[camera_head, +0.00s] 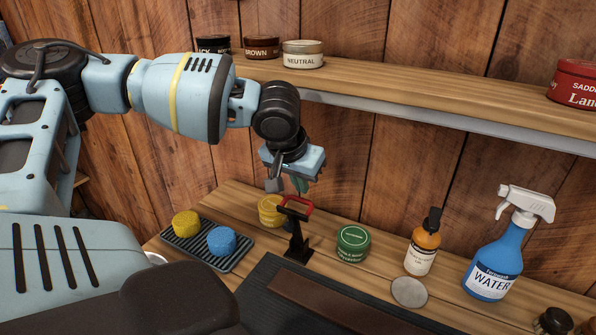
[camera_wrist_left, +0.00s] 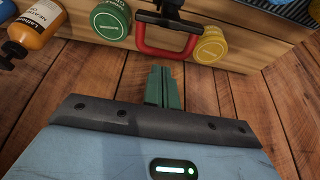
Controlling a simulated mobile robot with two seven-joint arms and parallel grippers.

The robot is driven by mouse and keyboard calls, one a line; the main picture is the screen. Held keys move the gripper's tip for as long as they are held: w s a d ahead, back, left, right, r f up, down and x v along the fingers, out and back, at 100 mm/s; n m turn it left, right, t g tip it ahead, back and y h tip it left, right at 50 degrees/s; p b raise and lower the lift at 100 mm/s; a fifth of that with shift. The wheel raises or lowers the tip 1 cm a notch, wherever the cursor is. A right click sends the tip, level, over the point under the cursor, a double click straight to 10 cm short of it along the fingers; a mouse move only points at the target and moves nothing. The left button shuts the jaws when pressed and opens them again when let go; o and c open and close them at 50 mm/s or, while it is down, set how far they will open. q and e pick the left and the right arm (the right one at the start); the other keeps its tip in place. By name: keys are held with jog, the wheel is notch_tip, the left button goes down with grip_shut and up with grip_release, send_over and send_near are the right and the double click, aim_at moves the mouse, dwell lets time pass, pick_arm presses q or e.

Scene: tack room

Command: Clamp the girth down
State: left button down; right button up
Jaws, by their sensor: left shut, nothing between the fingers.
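The clamp (camera_head: 297,243) is a black upright fixture with a red U-shaped handle (camera_head: 295,206), standing at the far edge of the dark mat. The red handle also shows in the left wrist view (camera_wrist_left: 166,52), just beyond the fingertips. My left gripper (camera_head: 300,186) is shut and empty, pointing down above the handle; a gap shows between them. Its green fingers show closed together in the left wrist view (camera_wrist_left: 164,86). A brown leather strap (camera_head: 345,308), which looks like the girth, lies on the mat; part is cut off by the picture edge. My right gripper is not in view.
A yellow tin (camera_head: 270,211) and a green tin (camera_head: 353,243) flank the clamp. A ribbed tray (camera_head: 205,248) holds yellow and blue sponges. An amber bottle (camera_head: 423,246), round disc (camera_head: 409,292) and blue spray bottle (camera_head: 496,258) stand right. A shelf (camera_head: 400,95) runs above.

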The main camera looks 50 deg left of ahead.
pick_arm(q)
jog(key=shift+x, duration=1.15)
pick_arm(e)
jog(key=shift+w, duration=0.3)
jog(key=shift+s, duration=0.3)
pick_arm(q)
jog(key=shift+a, duration=0.1)
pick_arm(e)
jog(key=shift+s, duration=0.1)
